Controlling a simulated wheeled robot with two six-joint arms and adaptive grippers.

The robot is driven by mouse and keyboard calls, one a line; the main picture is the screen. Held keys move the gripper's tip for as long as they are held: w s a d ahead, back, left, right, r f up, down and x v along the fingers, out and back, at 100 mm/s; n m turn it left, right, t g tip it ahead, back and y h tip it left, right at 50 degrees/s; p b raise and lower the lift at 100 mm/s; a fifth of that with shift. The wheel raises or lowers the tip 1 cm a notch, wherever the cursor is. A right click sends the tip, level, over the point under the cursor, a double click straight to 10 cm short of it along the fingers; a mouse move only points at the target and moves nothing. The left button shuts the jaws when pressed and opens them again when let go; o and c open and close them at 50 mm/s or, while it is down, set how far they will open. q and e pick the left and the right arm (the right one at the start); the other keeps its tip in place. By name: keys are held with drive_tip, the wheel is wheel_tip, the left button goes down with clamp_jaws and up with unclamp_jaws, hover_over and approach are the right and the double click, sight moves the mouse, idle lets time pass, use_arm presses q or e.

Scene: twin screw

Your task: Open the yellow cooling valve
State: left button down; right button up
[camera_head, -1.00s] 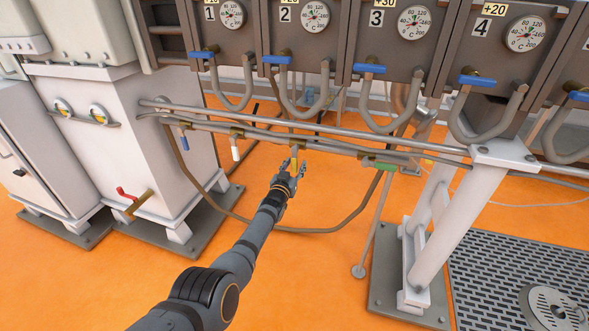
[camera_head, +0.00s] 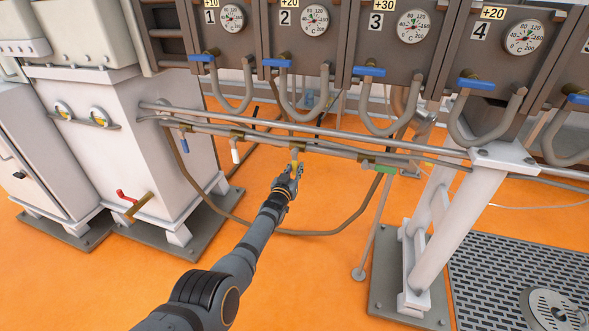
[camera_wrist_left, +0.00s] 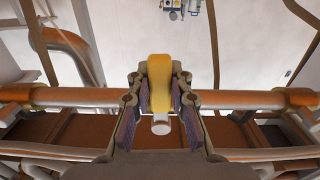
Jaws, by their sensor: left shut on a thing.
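The yellow cooling valve's handle (camera_wrist_left: 160,85) stands between the two fingers of my left gripper (camera_wrist_left: 160,110) in the left wrist view. The fingers are shut on it from both sides. In the head view the left gripper (camera_head: 290,175) is at the lower pipe, and a small part of the yellow handle (camera_head: 295,163) shows at its fingertips. The gripper covers most of the handle there. The right gripper is not in view.
A white-handled valve (camera_head: 235,154) and a blue-handled valve (camera_head: 184,145) hang to the left on the same pipes. A green-handled valve (camera_head: 379,167) is to the right. A horizontal pipe (camera_head: 330,133) runs just above. The orange floor (camera_head: 300,290) is open below.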

use_arm(q)
drive_tip(key=shift+s+d+r+n+p, duration=0.25)
drive_tip(key=shift+d+n, duration=0.3)
drive_tip(key=shift+n, duration=0.5)
drive_tip(key=shift+s+d+r+n+p, duration=0.15)
drive_tip(key=shift+d+n, duration=0.35)
drive_tip(key=shift+n, duration=0.6)
drive_tip(key=shift+s+d+r+n+p, duration=0.15)
drive_tip(key=shift+d+n+p, duration=0.3)
drive_tip(key=shift+n, duration=0.6)
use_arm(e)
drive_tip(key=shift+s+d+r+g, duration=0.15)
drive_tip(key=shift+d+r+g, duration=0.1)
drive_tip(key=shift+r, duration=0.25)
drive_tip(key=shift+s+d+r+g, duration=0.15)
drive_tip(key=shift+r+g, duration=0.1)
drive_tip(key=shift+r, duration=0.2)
use_arm(q)
drive_tip(key=shift+d, duration=0.15)
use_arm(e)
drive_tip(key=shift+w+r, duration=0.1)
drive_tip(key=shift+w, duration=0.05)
